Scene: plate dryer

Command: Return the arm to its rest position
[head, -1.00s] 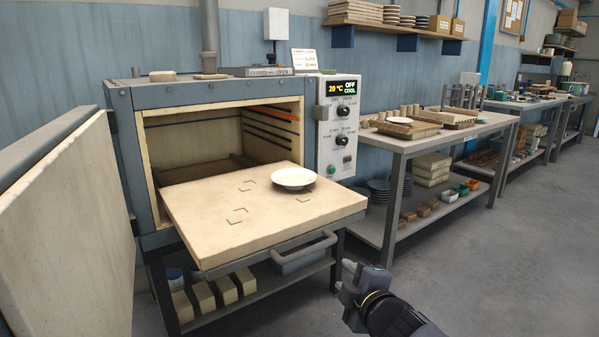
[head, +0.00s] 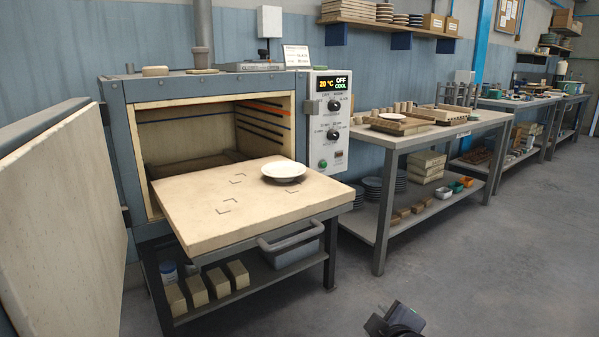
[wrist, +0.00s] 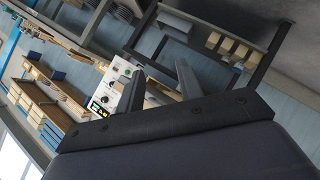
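My gripper (head: 382,318) shows at the bottom edge of the head view, low in front of the dryer and apart from it. In the wrist view its two fingers (wrist: 153,68) stand apart with nothing between them. Most of my arm is out of the head view. A white plate (head: 284,171) lies flat on the right rear part of the pulled-out dryer shelf (head: 225,215). The dryer (head: 118,100) is open, and its thick door (head: 65,205) is swung out to the left. Its display (head: 333,84) reads 20 °C, OFF, COOL.
A handle (head: 290,241) juts out from the front of the shelf. Pale blocks (head: 217,283) and a grey bin (head: 293,250) sit on the rack below. A workbench (head: 425,137) with trays stands to the right. The floor (head: 480,265) in front of it is clear.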

